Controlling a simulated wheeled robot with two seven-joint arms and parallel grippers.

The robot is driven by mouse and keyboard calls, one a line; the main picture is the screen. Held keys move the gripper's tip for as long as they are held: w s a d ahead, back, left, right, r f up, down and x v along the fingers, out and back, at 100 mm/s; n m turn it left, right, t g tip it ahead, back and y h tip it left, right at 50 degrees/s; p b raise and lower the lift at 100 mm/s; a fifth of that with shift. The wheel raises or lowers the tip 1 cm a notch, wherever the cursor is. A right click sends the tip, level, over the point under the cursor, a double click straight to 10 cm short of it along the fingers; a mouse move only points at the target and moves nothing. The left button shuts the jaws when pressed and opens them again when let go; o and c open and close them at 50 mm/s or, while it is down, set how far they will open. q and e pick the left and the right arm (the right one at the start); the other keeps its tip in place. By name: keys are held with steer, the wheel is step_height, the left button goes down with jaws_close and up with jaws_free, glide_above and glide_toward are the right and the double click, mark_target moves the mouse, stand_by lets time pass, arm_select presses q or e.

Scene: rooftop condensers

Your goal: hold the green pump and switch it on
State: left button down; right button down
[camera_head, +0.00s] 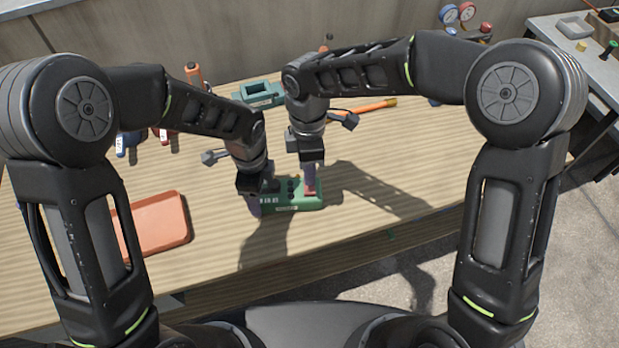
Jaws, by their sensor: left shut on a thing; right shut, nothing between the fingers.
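The green pump (292,207) lies on the wooden table near its front edge, with dark round parts on top and a reddish part at its right end. My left gripper (255,200) is shut on the left end of the pump. My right gripper (310,185) is shut with nothing between its fingers. It points down over the pump's right end, at the reddish part; I cannot tell whether it touches. The fingers hide parts of the pump's ends and top.
An orange tray (155,224) lies left of the pump. A side table (560,45) holds small items at right. The wooden table's right part (430,160) is clear.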

steer(key=shift+s+f, duration=0.15)
steer(key=shift+f, duration=1.15)
